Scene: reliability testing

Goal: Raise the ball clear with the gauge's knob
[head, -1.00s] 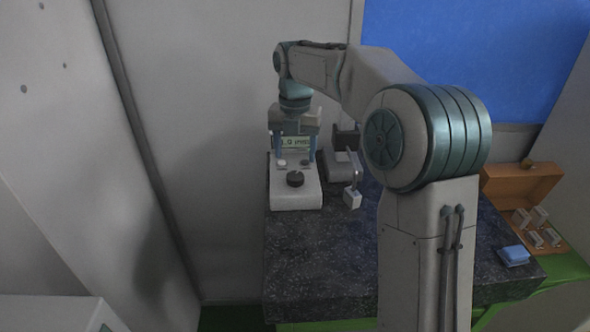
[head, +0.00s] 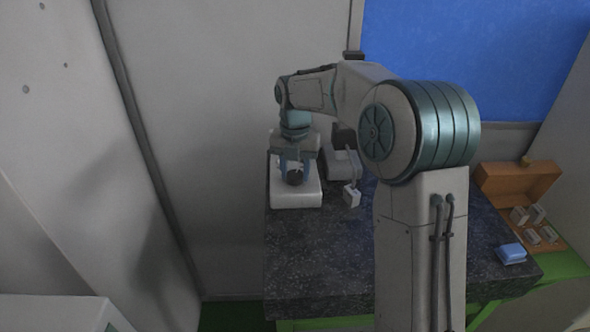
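The gauge (head: 296,199) is a white instrument on the dark speckled table, near its far left edge. Its black knob (head: 295,177) is on the front top of the housing. My gripper (head: 296,178) points down over the gauge, with its blue fingers apart on either side of the knob. I cannot tell whether the fingers touch the knob. The gauge's display is hidden behind my gripper. A grey stand (head: 344,165) with a small white block (head: 351,196) at its front is right of the gauge. I cannot make out the ball.
The dark stone table (head: 315,250) is clear in front of the gauge. An open orange-brown case (head: 515,185) with several small grey blocks and a blue item (head: 511,253) are at the right. A wall stands close on the left.

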